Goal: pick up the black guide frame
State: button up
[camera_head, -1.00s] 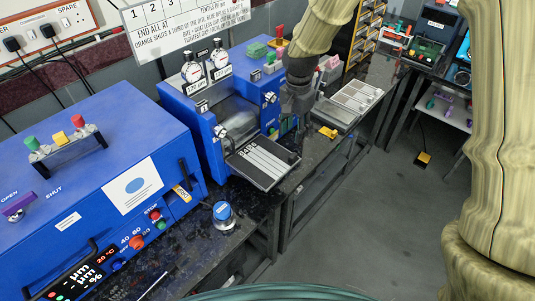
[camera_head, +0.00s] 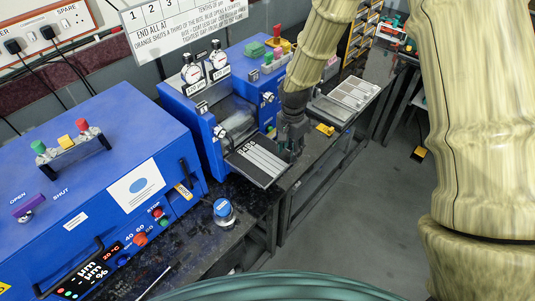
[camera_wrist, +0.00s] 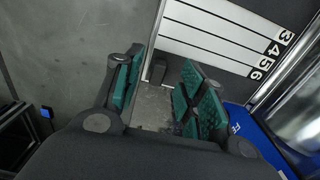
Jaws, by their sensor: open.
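A black frame (camera_head: 257,160) with white numbered strips sits at the front of the blue machine in the head view. In the wrist view this black frame (camera_wrist: 208,45) fills the upper right, and a small dark tab (camera_wrist: 157,71) stands out from its near edge. I take it for the guide frame, though no label confirms it. My gripper (camera_head: 290,152) is at the frame's right end in the head view. In the wrist view my gripper (camera_wrist: 162,72) is open, its green-padded fingers apart, with the tab showing between them. The fingers hold nothing. Contact cannot be told.
The blue machine (camera_head: 205,125) with dials stands just behind the frame. A larger blue box (camera_head: 95,190) and a small blue-topped jar (camera_head: 223,210) are at left. A pale tray (camera_head: 345,98) and a yellow item (camera_head: 325,129) lie beyond my gripper.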

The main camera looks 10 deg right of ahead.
jog(key=shift+f, duration=1.1)
jog(key=shift+c, duration=0.2)
grip_shut()
jog(key=shift+r+p, duration=0.1)
jog(key=shift+p, duration=0.2)
